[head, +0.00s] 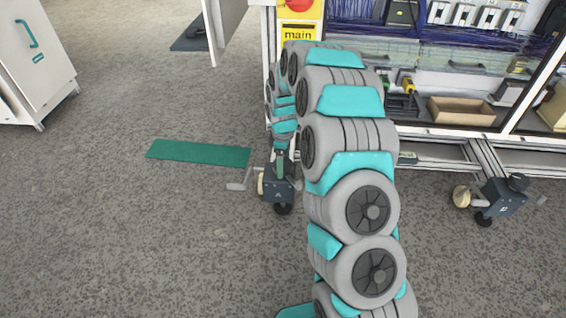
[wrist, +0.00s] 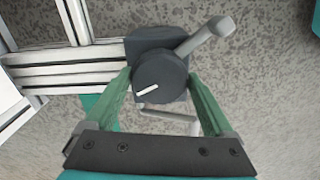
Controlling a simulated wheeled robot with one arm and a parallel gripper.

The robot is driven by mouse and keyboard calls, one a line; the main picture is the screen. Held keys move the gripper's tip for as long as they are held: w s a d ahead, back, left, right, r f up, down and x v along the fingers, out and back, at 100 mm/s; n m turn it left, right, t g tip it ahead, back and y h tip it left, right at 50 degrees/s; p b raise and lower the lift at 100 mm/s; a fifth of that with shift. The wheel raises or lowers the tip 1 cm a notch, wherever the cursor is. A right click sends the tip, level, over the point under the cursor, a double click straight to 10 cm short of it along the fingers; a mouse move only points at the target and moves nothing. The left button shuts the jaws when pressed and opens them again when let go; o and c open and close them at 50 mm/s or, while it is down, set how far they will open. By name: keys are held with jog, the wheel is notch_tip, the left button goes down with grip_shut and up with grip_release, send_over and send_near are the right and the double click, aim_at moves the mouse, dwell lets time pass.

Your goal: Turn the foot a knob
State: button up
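Foot A (head: 277,190) is a dark block with a letter A, a crank-like grey lever and a caster, standing at the lower left end of the frame. Its knob (wrist: 161,78) is a dark round disc with a white pointer line, tilted slightly up to the right in the wrist view. My gripper (wrist: 159,73) points down over it, with one green finger at each side of the knob. The fingertips lie right at the knob's edges; whether they press on it cannot be told. In the head view my gripper (head: 281,163) hides the knob.
A similar foot (head: 503,197) with a dark knob stands at the right. A pale lever (wrist: 208,38) sticks out from foot A's block. The creel frame (head: 440,150) runs behind. A green floor strip (head: 198,153) lies left; the floor around is clear.

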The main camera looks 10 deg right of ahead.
jog(key=c, duration=0.9)
jog(key=m+p, duration=0.1)
jog(key=m, duration=0.2)
jog(key=shift+r, duration=0.1)
jog(key=m+p, duration=0.1)
jog(key=m, duration=0.2)
jog(key=shift+m, duration=0.4)
jog(key=m+p, duration=0.1)
jog(key=m, duration=0.2)
jog(key=shift+m+p, duration=0.3)
jog(key=shift+m, duration=1.7)
